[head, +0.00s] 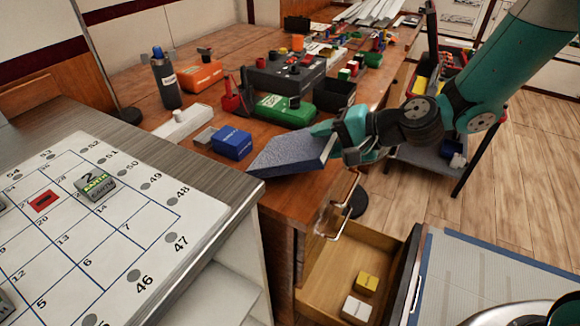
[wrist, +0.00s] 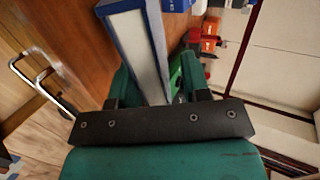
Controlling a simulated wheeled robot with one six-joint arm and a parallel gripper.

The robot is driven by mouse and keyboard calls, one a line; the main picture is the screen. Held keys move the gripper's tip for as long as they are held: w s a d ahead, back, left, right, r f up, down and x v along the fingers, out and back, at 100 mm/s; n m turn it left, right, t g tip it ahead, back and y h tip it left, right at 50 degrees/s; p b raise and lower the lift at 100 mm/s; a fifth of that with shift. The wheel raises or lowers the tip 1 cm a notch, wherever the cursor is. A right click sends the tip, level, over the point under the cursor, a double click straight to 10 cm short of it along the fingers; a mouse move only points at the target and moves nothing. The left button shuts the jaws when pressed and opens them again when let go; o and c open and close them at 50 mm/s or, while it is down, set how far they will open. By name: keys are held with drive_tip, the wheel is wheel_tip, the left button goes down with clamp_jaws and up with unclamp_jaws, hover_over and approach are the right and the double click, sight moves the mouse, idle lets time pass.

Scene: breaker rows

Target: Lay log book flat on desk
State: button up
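The log book (head: 290,153) has a blue-grey cover and pale pages. It is tilted at the front edge of the wooden desk (head: 285,200); I cannot tell whether its lower edge touches the desk. My gripper (head: 325,130) is at the book's right end and shut on it. In the wrist view the book (wrist: 143,50) stands edge-on between the fingers (wrist: 155,72), with its white page edges showing.
A blue box (head: 232,143), a green case (head: 284,111) and a dark bottle (head: 166,80) stand on the desk behind the book. An open drawer (head: 330,285) with yellow and white blocks lies below. A numbered board (head: 75,235) is on the cabinet at left.

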drive_tip(key=shift+p+v, duration=0.5)
drive_tip(key=shift+v, duration=1.95)
wheel_tip(320, 180, up, 8)
drive_tip(key=s+d+p, duration=0.1)
drive_tip(key=d+p, duration=0.1)
drive_tip(key=p, duration=0.4)
drive_tip(key=shift+d+f, duration=0.15)
drive_tip(key=shift+f, duration=0.1)
drive_tip(key=shift+s, duration=0.15)
drive_tip(key=s+a+r+n+g+h+p, duration=0.1)
drive_tip(key=s+r+n+g+h+p, duration=0.1)
drive_tip(key=s+r+n, duration=0.4)
drive_tip(key=s+a+r+n+g+h+p, duration=0.1)
drive_tip(key=s+r+n+g+h+p, duration=0.2)
drive_tip(key=s, duration=1.2)
wheel_tip(320, 180, up, 5)
drive_tip(key=n+h, duration=0.1)
drive_tip(key=n, duration=0.2)
drive_tip(key=shift+s+a+g+h+p, duration=0.2)
drive_tip(key=shift+a+g+h+p, duration=0.05)
drive_tip(key=shift+g+h+p, duration=0.05)
drive_tip(key=shift+s+a+n, duration=0.1)
drive_tip(key=shift+n, duration=0.2)
